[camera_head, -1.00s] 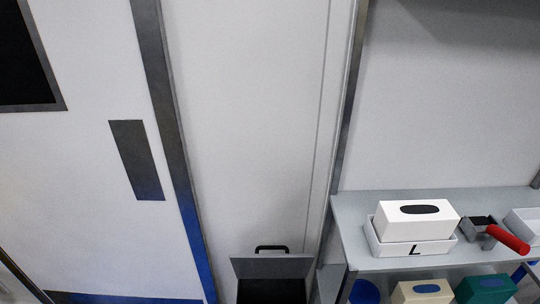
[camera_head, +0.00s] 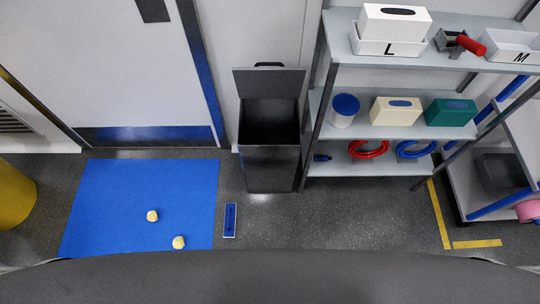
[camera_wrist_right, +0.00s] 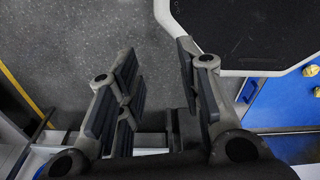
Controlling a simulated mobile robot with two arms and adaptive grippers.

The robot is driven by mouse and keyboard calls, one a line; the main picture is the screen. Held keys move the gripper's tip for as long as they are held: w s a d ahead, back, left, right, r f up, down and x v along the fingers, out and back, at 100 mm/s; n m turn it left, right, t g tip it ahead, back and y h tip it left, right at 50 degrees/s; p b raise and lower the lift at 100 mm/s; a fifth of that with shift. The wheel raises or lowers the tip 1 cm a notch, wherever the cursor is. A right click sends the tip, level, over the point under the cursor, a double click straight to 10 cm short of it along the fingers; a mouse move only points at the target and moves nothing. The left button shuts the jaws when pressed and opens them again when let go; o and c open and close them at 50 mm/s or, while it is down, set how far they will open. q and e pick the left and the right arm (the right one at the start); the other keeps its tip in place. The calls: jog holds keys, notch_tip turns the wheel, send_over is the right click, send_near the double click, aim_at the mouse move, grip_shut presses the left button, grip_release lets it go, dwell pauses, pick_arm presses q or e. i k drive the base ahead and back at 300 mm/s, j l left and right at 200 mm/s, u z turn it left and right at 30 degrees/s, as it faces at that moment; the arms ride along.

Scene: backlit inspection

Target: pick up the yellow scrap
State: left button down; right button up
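Two crumpled pale-yellow scraps lie on a blue floor mat (camera_head: 110,200). One scrap (camera_head: 152,216) is nearer the middle of the mat, and the other scrap (camera_head: 179,242) is closer to me, near the mat's front right. Both also show at the right edge of the right wrist view, one scrap (camera_wrist_right: 312,70) above the other. My right gripper (camera_wrist_right: 157,68) is open, with nothing between its fingers, and well apart from the scraps. My left gripper is in neither view.
An open dark bin (camera_head: 270,150) stands behind the mat's right side. A blue-and-white rectangular object (camera_head: 230,220) lies beside the mat. A grey shelf unit (camera_head: 400,65) holds boxes and rings. A yellow cylinder (camera_head: 14,192) stands at left.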

aim_at(152, 216)
jog(key=u, duration=1.75)
